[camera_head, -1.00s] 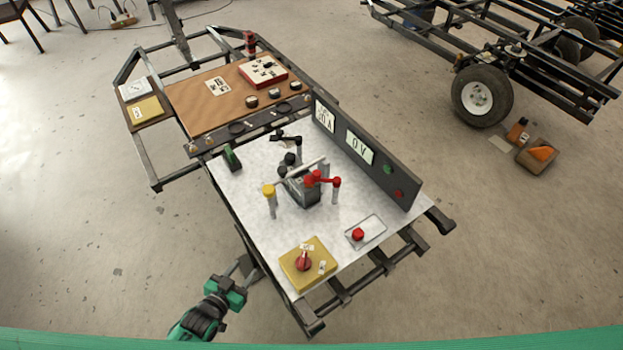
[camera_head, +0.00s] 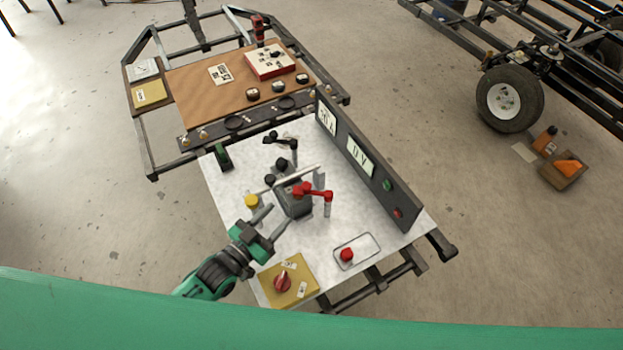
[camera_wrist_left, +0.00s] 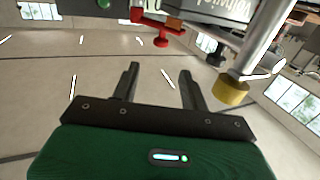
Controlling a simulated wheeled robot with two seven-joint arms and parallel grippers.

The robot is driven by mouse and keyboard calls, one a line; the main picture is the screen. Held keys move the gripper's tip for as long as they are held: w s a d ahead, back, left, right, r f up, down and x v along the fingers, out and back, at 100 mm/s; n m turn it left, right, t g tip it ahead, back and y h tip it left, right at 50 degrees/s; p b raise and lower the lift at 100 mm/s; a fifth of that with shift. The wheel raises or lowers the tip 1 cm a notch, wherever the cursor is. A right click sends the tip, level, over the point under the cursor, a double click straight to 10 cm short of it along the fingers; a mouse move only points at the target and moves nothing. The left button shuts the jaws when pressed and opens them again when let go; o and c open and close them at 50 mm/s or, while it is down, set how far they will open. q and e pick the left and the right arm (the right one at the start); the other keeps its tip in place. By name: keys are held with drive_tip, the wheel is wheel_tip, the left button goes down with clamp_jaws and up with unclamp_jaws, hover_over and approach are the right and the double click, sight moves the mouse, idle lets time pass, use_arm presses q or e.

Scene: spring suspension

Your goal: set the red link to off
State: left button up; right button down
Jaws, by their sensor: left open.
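The red link (camera_head: 316,193) is a short red bar by the dark battery-like block (camera_head: 293,204) on the white bench top. It runs between the block and a grey post at its right. In the left wrist view the red link (camera_wrist_left: 158,24) shows near the top, beyond the fingers. My left gripper (camera_head: 274,219) is open and empty, to the left of and nearer than the red link, apart from it. Its open fingers also show in the wrist view (camera_wrist_left: 159,72). My right gripper is out of view.
A yellow-capped post (camera_head: 251,201) stands close to the left gripper. A yellow box with a red knob (camera_head: 283,283) and a tray with a red button (camera_head: 347,255) sit at the front. A dark meter panel (camera_head: 372,170) lines the right edge.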

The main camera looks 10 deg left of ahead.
sight(303, 190)
use_arm(q)
drive_tip(key=p+x, duration=0.2)
drive_tip(key=x, duration=0.9)
drive_tip(key=shift+w+d+r, duration=0.1)
drive_tip(key=shift+w+r, duration=0.05)
drive_tip(key=shift+w+d, duration=0.4)
drive_tip(key=shift+w, duration=0.15)
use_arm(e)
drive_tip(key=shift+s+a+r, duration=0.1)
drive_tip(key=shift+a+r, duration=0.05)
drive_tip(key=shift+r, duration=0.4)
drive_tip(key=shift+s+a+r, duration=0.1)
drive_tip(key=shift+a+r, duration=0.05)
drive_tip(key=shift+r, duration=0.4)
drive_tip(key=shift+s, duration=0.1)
use_arm(q)
clamp_jaws()
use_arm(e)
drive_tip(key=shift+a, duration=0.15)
